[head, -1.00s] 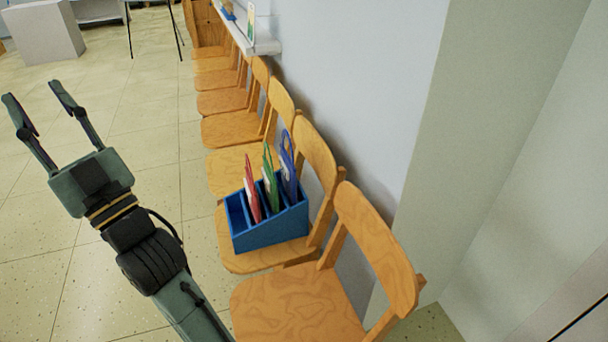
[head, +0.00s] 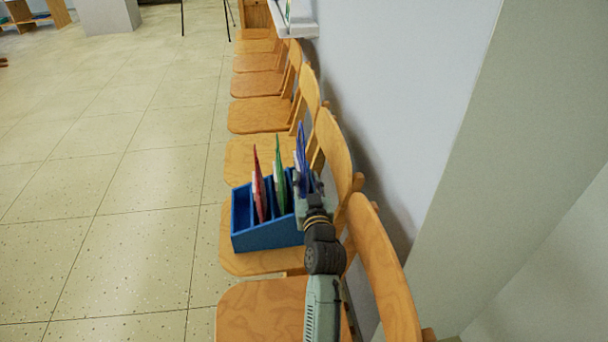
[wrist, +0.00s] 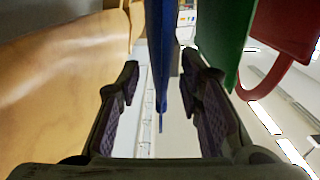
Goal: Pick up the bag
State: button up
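Three thin bags stand upright in a blue divided box (head: 265,237) on a wooden chair: a red bag (head: 259,187), a green bag (head: 279,172) and a blue bag (head: 301,150). My gripper (head: 307,183) is at the box's right end, by the blue bag, and partly hides it. In the wrist view, my gripper (wrist: 160,92) is open, with one finger on each side of the blue bag (wrist: 161,45). Gaps show between the bag and both fingers. The green bag (wrist: 224,38) and red bag (wrist: 288,30) are to the right there.
The box's chair (head: 240,262) stands in a row of wooden chairs along a pale wall (head: 400,90). A nearer chair (head: 265,310) lies below my arm. A white ledge (head: 292,25) sticks out from the wall farther back. The tiled floor (head: 120,190) at left is clear.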

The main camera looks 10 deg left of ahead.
aim_at(302, 162)
jog(key=shift+x, duration=0.85)
jog(key=w, duration=0.1)
jog(key=w+a+p, duration=0.1)
jog(key=w+r, duration=0.1)
jog(key=w, duration=0.1)
jog(key=shift+a+p, duration=0.35)
jog(key=shift+w+a, duration=0.2)
jog(key=shift+w, duration=0.2)
jog(key=shift+c, duration=0.5)
grip_shut()
